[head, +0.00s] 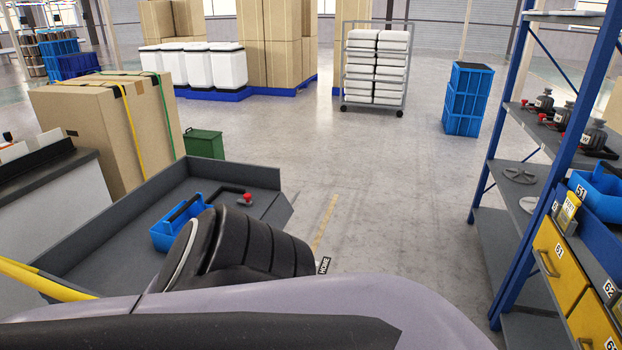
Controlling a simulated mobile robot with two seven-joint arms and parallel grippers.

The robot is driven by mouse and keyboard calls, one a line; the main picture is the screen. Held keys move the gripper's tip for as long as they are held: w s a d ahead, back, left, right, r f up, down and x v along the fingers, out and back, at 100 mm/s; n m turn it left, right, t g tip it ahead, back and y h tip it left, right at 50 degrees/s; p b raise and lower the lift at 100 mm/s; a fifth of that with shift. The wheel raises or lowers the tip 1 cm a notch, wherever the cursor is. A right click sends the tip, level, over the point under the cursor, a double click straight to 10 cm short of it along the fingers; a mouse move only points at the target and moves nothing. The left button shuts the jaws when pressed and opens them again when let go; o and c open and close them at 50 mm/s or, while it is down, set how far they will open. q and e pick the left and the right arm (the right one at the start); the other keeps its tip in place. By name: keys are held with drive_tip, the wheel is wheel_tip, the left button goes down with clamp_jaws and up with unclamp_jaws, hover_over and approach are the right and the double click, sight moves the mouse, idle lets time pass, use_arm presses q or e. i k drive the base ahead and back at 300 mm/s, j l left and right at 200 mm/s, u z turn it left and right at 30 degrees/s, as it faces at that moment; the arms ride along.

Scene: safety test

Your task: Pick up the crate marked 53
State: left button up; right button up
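No crate with a readable 53 shows in the head view. A blue crate (600,190) on the right shelf rack carries a label that reads 51, and it is cut by the right edge of the picture. A small blue carrier (163,238) with a dark handle lies in a grey tray at the lower left; no number shows on it. Neither of my grippers is in view. Large dark and grey-purple parts, which look like my own body or arm, cover the bottom of the picture and hide what is behind them.
The grey tray (112,232) also holds a red-knobbed part (246,199). Yellow drawers (560,262) sit under the blue crate. Tall blue crates (467,99), a wheeled rack (375,68) and strapped cartons (85,135) stand farther back. The middle floor is clear.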

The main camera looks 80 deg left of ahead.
sight(187, 223)
drive_tip(key=u, duration=3.95)
drive_tip(key=l+u, duration=0.2)
drive_tip(key=u, duration=0.3)
drive_tip(key=i+l+u, duration=0.1)
drive_tip(key=l+u, duration=0.2)
drive_tip(key=u, duration=0.15)
drive_tip(key=l+u, duration=0.55)
drive_tip(key=l, duration=0.15)
drive_tip(key=k+l+u, duration=0.1)
drive_tip(key=l, duration=0.25)
drive_tip(key=k+l+u, duration=0.15)
drive_tip(key=l, duration=0.25)
drive_tip(key=k+l+u, duration=0.1)
drive_tip(key=l, duration=0.25)
drive_tip(key=k+l+u, duration=0.15)
drive_tip(key=l, duration=0.2)
